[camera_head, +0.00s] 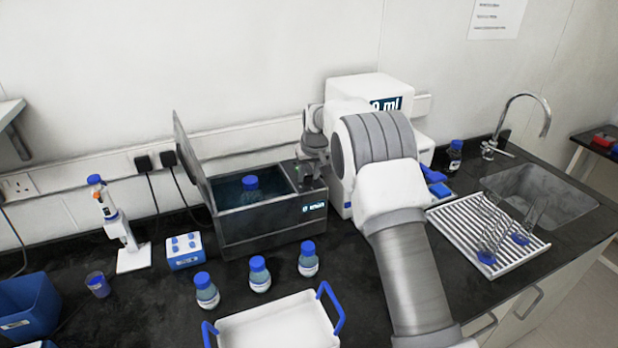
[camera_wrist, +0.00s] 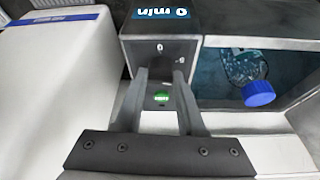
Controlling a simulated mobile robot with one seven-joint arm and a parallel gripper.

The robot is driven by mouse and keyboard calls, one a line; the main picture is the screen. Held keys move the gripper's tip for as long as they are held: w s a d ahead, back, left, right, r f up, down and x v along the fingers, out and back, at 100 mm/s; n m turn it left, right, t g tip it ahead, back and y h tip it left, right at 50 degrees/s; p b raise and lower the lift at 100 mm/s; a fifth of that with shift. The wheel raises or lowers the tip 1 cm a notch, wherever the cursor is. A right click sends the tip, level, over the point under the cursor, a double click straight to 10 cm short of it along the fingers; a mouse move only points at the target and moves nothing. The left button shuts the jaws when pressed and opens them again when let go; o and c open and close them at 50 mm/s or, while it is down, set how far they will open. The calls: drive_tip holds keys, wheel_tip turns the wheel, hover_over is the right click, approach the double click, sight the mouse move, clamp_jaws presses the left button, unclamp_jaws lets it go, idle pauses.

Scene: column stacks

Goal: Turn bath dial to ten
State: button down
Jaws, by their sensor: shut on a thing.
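The water bath (camera_head: 258,225) is a dark grey box with its lid raised, standing against the back wall. Its control panel is at the right end, with a small lit display (camera_head: 313,208). In the wrist view, the black dial (camera_wrist: 161,67) is on the panel between my two fingertips. Small white marks lie around it, too small to read surely. My gripper (camera_wrist: 160,77) is shut on the dial from above. In the head view my gripper (camera_head: 314,160) is small and hides the dial. A green lit switch (camera_wrist: 161,97) shows between the fingers.
A blue-capped bottle (camera_head: 250,187) stands in the bath's water. A white machine (camera_head: 368,88) is right beside the bath, partly behind my arm. Several bottles and a white tray (camera_head: 278,328) with blue handles are in front. A drying rack (camera_head: 480,232) lies right.

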drive_tip(key=m+h, duration=0.1)
drive_tip(key=m, duration=0.3)
drive_tip(key=shift+a+h, duration=0.2)
drive_tip(key=shift+h, duration=0.2)
drive_tip(key=shift+m+h, duration=0.7)
drive_tip(key=shift+m, duration=1.5)
drive_tip(key=c, duration=0.5)
unclamp_jaws()
drive_tip(key=shift+r, duration=0.1)
drive_tip(key=b+v, duration=0.1)
drive_tip(key=v, duration=1.6)
drive_tip(key=shift+w+a+r, duration=0.1)
drive_tip(key=shift+r, duration=0.05)
